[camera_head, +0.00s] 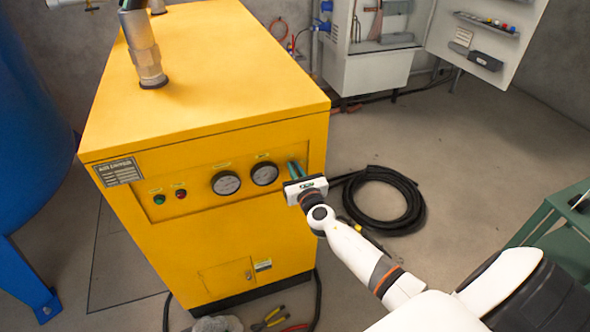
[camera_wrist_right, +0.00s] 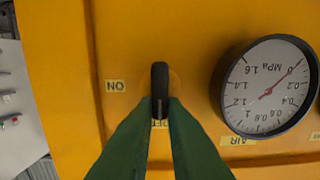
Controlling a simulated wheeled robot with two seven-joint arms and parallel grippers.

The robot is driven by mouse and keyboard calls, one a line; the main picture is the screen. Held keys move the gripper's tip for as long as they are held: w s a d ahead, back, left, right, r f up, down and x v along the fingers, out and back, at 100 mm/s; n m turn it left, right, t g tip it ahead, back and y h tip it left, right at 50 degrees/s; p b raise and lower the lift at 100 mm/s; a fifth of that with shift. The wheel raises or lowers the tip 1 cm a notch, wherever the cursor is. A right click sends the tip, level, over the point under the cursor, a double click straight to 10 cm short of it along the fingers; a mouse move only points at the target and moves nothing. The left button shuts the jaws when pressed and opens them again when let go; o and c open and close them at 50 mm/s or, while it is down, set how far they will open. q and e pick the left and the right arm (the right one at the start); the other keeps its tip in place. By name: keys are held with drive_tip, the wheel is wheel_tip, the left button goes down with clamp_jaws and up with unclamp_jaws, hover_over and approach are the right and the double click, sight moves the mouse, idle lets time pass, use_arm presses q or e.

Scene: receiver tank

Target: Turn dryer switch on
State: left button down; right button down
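The dryer is a yellow cabinet (camera_head: 215,240) with a front control panel. In the right wrist view, which shows the panel upside down, its black switch (camera_wrist_right: 160,78) stands vertical. An ON label (camera_wrist_right: 115,86) is left of the switch, and another label (camera_wrist_right: 159,124) below it is mostly hidden by my fingers. My right gripper (camera_wrist_right: 160,103) has its green fingers close on both sides of the switch's lower end, with a gap about the switch's width. In the head view my right gripper (camera_head: 296,169) is at the panel's right end and hides the switch. My left gripper is out of view.
Two round gauges (camera_head: 226,182) (camera_head: 265,173) and green and red buttons (camera_head: 180,194) are on the panel. A coiled black hose (camera_head: 385,200) lies on the floor to the right. A blue tank (camera_head: 30,130) stands at left and an open electrical cabinet (camera_head: 368,72) behind.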

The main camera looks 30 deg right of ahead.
drive_tip(key=shift+m, duration=0.3)
drive_tip(key=m+b, duration=0.2)
drive_tip(key=m, duration=0.3)
drive_tip(key=d+f+m+b, duration=0.1)
drive_tip(key=m, duration=0.5)
drive_tip(key=m+b, duration=0.2)
drive_tip(key=m, duration=0.4)
drive_tip(key=shift+s+d+f+b, duration=0.15)
drive_tip(key=shift+d+f+b, duration=0.1)
drive_tip(key=shift+f+b, duration=0.05)
drive_tip(key=shift+m, duration=0.3)
drive_tip(key=c, duration=1.5)
unclamp_jaws()
drive_tip(key=shift+s, duration=0.15)
drive_tip(key=v, duration=1.1)
drive_tip(key=shift+s+b, duration=0.35)
drive_tip(key=shift+s, duration=0.05)
